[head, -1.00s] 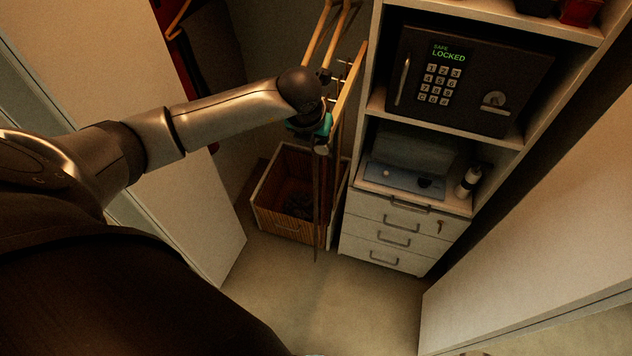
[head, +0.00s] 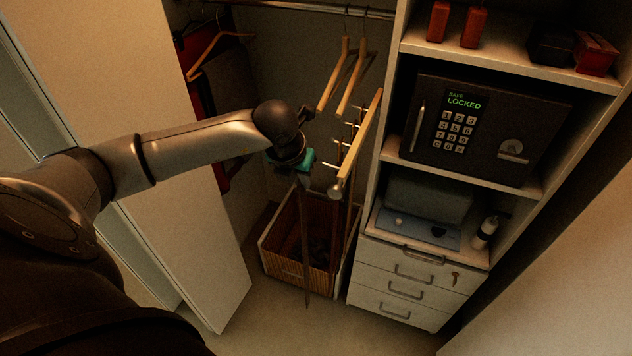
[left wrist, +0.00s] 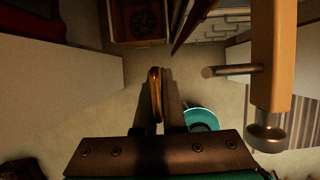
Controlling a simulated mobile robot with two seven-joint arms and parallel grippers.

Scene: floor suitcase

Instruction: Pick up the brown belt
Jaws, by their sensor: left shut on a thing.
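The brown belt (head: 305,245) hangs straight down from my left gripper (head: 302,178) in the head view. Its lower end reaches past the front of the wooden bin. In the left wrist view my left gripper (left wrist: 158,95) is shut on the belt, with a gold buckle (left wrist: 155,88) showing between the fingers. The gripper is just left of the wooden belt rack (head: 360,135), apart from it. The rack's bar and a metal peg also show at the right of the left wrist view (left wrist: 272,60). My right gripper is not in view.
A wooden bin (head: 268,268) stands on the floor below. Another dark strap hangs under the rack. Wooden hangers (head: 330,85) hang above. A shelf unit with a locked safe (head: 480,125) and drawers (head: 400,290) is at the right. A white door panel (head: 190,230) is at the left.

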